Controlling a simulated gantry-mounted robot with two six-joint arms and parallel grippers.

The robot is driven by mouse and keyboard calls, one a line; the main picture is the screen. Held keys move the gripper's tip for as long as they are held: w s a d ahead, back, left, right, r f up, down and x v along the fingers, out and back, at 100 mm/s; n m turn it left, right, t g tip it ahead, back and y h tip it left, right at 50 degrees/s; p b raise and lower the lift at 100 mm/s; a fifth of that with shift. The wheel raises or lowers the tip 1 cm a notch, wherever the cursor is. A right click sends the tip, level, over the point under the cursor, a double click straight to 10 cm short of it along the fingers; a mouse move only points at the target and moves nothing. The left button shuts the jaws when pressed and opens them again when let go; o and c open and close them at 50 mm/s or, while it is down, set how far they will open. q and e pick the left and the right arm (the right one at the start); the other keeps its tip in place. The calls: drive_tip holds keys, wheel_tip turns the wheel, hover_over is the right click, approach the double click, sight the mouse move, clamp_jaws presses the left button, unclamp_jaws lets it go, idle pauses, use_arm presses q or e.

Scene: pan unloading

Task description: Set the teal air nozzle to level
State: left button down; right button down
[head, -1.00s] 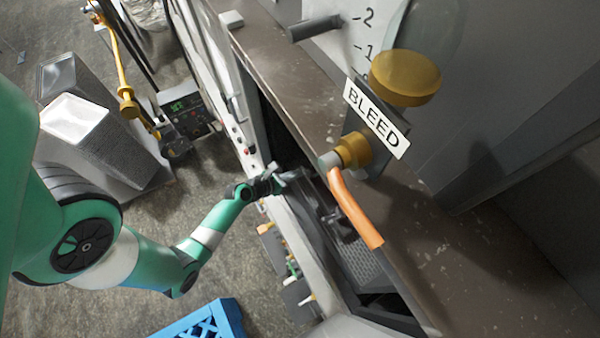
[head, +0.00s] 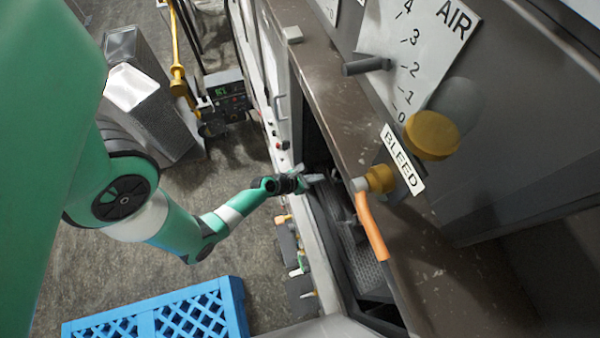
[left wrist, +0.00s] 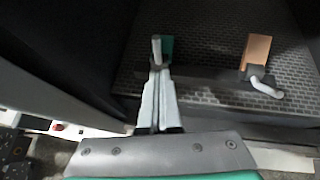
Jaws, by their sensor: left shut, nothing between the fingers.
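The teal air nozzle shows in the left wrist view as a small teal plate (left wrist: 168,46) with a grey rod-like spout (left wrist: 156,48) beside it. My left gripper (left wrist: 158,72) is shut and empty, its tips right at the base of that spout; I cannot tell whether they touch it. In the head view my left gripper (head: 318,177) reaches into the dark opening in the machine's side, and the teal nozzle cannot be made out there. My right gripper is in neither view.
A second nozzle with a copper plate (left wrist: 257,52) and a bent grey spout (left wrist: 265,86) stands right of the teal one. An orange-handled BLEED valve (head: 371,225) and an AIR scale plate (head: 420,50) are above the opening. A blue pallet (head: 160,318) lies on the floor.

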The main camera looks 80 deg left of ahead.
use_arm(q)
drive_tip(key=w+r+p+v, duration=0.1)
drive_tip(key=p+v, duration=0.1)
drive_tip(key=v, duration=0.8)
drive_tip(key=shift+r, duration=0.25)
drive_tip(key=shift+a, duration=0.1)
